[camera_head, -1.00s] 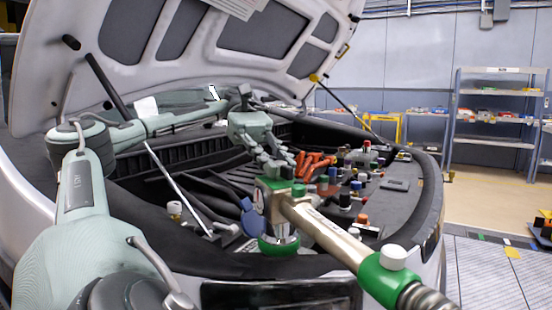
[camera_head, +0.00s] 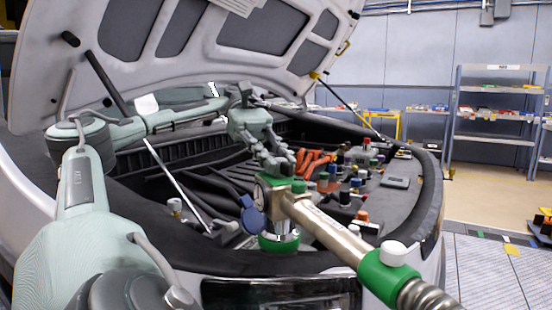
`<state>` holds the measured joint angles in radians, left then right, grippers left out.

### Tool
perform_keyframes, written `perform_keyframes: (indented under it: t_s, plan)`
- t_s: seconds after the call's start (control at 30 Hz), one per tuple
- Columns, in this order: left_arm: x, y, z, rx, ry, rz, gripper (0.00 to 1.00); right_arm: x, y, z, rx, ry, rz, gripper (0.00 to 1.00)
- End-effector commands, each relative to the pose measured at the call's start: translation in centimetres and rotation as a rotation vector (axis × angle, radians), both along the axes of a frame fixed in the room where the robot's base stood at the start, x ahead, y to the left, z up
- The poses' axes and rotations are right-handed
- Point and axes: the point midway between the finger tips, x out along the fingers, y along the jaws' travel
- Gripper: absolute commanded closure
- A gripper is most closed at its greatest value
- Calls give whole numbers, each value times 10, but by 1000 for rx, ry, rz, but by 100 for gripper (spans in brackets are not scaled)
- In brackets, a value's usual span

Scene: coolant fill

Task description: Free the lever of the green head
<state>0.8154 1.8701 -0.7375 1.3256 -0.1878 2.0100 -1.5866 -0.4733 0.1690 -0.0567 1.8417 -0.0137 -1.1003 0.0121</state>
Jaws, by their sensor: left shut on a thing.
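The green head (camera_head: 279,240) is a metal coupling with a green collar, upright at the front of the open engine bay. A small green part (camera_head: 298,187) sits on its top, and a silver handle tube (camera_head: 325,230) runs from it to the lower right. My left gripper (camera_head: 281,168) reaches in from the upper left. Its fingers are shut at the top of the head, on what looks like its lever. The fingers hide most of that lever, so its exact position cannot be told. My right gripper is not in view.
Several coloured caps and orange plugs (camera_head: 316,162) crowd the bay to the right. A green-collared hose end (camera_head: 390,275) fills the lower right. The raised hood (camera_head: 200,45) hangs above my left arm.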

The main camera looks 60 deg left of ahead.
Motion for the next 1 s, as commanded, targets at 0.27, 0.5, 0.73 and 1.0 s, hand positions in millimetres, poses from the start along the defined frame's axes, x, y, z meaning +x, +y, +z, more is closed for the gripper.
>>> perform_keyframes:
  t_s: [0.27, 0.5, 0.73, 1.0]
  plan:
    - [0, 0, 0, 0, 0, 0, 100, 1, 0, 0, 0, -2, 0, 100]
    - [0, 0, 0, 0, 0, 0, 57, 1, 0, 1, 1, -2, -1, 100]
    - [0, 0, 0, 0, 0, 0, 57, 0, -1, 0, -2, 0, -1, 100]
    - [0, 1, -5, 2, -1, 10, 57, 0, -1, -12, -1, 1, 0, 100]
